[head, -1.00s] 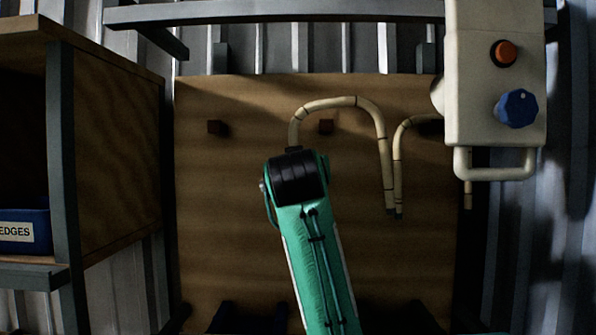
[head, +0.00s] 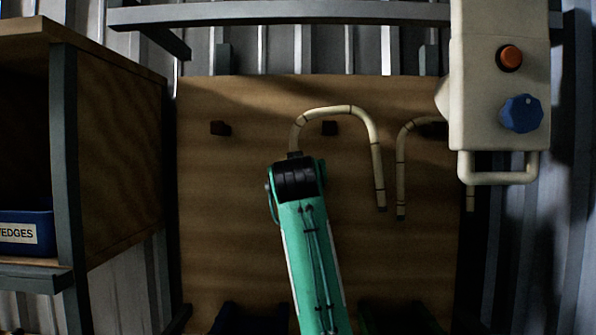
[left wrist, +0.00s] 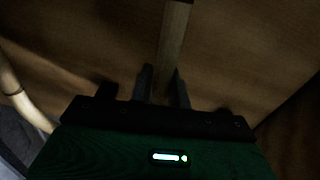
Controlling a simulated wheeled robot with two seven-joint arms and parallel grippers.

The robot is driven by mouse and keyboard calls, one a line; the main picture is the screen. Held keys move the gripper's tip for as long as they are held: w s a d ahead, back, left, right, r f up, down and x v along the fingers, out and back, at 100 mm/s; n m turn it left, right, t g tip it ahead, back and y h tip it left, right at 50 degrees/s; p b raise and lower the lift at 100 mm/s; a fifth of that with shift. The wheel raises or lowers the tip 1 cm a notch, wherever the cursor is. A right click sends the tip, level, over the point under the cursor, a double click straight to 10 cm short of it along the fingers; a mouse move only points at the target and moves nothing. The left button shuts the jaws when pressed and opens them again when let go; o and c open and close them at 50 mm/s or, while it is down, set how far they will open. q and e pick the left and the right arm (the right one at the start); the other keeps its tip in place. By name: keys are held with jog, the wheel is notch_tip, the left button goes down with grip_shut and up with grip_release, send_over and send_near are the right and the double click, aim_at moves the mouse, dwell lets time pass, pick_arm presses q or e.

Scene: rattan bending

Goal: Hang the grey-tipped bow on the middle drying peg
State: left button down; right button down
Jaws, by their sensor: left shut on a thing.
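The held bow (head: 374,150) is a pale rattan arch with dark bands, and its free right end looks dark grey. My left gripper (head: 294,156) is shut on its left leg, which also shows between the fingers (left wrist: 161,88) in the left wrist view (left wrist: 172,45). In the head view the arch passes just above the middle drying peg (head: 329,128), a small dark block on the wooden board (head: 230,220). The peg lies inside the arch's outline. I cannot tell the depth between them. My right gripper is not in view.
Another bow (head: 401,165) hangs at the right peg (head: 432,129), close to the held bow's free leg. The left peg (head: 220,128) is empty. A cream control box (head: 490,110) overhangs the board's right side. A wooden shelf (head: 115,150) with a blue bin (head: 25,245) stands left.

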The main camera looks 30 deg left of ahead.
pick_arm(q)
jog(key=w+a, duration=0.1)
jog(key=w, duration=0.1)
jog(key=w+a+f, duration=0.1)
jog(key=shift+w+a+f+p, duration=0.1)
jog(key=shift+w+a+p, duration=0.1)
jog(key=shift+w+p, duration=0.2)
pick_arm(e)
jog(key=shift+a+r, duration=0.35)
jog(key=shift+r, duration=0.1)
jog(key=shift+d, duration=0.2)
pick_arm(q)
jog(key=c, duration=1.3)
grip_release()
jog(key=shift+o, duration=0.2)
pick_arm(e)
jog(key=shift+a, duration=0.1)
